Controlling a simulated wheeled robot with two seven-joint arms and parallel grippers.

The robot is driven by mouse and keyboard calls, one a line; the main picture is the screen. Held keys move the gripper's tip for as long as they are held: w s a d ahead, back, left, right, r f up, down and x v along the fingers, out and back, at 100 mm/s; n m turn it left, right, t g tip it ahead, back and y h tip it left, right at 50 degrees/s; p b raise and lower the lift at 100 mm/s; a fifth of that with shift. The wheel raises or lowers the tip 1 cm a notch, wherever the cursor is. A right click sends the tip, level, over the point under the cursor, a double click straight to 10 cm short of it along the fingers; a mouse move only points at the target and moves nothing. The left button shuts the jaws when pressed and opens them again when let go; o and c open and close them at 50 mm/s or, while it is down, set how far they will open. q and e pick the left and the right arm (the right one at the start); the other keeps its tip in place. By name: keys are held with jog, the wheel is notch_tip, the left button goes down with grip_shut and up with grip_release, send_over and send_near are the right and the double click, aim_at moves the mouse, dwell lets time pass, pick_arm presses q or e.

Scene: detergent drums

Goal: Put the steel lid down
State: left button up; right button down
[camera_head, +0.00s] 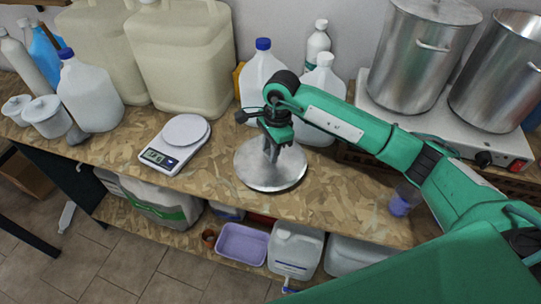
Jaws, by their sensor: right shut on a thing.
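The steel lid (256,175) is a round shiny disc in the middle of the workbench, near its front edge. It looks flat and level; I cannot tell whether it touches the board or hangs just above it. My right gripper (271,150) points down over the lid's centre and is shut on its handle, which the fingers mostly hide. A steel pot (408,62) with a lid on top stands at the back right, and an open steel pot (500,75) stands beside it. My left gripper is out of view.
A digital scale (175,157) stands left of the lid. White jugs (262,72) and large canisters (180,55) line the wall. The hot plate (450,130) is at the right. A lower shelf holds a purple tub (242,243). Bare board (215,190) lies around the lid.

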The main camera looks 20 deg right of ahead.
notch_tip(320, 180, down, 4)
jog(key=shift+f+p, duration=0.15)
jog(key=shift+p, duration=0.65)
jog(key=shift+f, duration=0.35)
jog(key=shift+f, duration=0.1)
jog(key=shift+f+b, duration=0.1)
jog(key=shift+b, duration=0.2)
jog(key=c, duration=1.1)
grip_release()
jog(key=shift+o, duration=0.2)
